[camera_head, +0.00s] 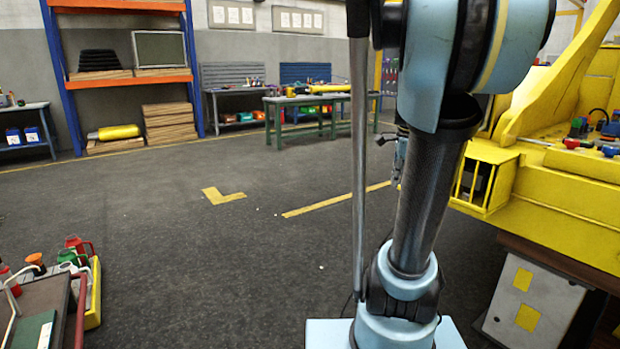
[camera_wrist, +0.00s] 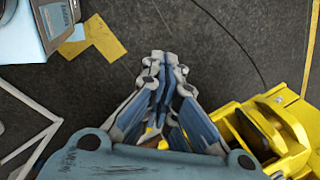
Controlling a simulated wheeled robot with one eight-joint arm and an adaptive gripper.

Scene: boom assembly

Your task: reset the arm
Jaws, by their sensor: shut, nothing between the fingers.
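My gripper (camera_wrist: 165,68) points away from the camera in the wrist view, over the dark floor. Its blue-grey fingers are together and nothing is between them. In the head view my blue arm rises in front of the camera, right of the middle. It bends at the top edge of the picture. The gripper itself is mostly hidden behind the arm there.
A large yellow machine (camera_head: 565,205) stands close on the right. A cart (camera_head: 55,310) with bottles and cans is at the lower left. A shelf rack (camera_head: 130,78) and workbenches (camera_head: 310,100) line the back wall. The grey floor (camera_head: 180,260) between is mostly clear.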

